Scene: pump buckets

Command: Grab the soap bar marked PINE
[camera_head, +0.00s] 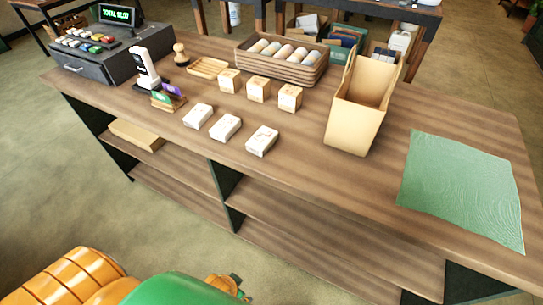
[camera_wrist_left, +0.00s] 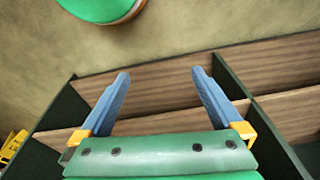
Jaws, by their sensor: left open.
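Three white boxed soap bars stand in a front row on the wooden counter (camera_head: 300,165) in the head view: a left one (camera_head: 198,116), a middle one (camera_head: 225,128) and a right one (camera_head: 262,141). Behind them is a row of three tan boxes, left (camera_head: 229,80), middle (camera_head: 259,89) and right (camera_head: 290,97). The lettering is too small to read, so I cannot tell which is marked PINE. My left gripper (camera_wrist_left: 160,78) is open and empty in the left wrist view, with shelving beyond its blue fingers. My right gripper is not in view.
A tall open paper bag (camera_head: 355,115) and a green cloth (camera_head: 462,188) lie right of the boxes. A cash register (camera_head: 95,60), white scanner (camera_head: 146,68) and card holder (camera_head: 167,101) are left. The front counter edge is clear.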

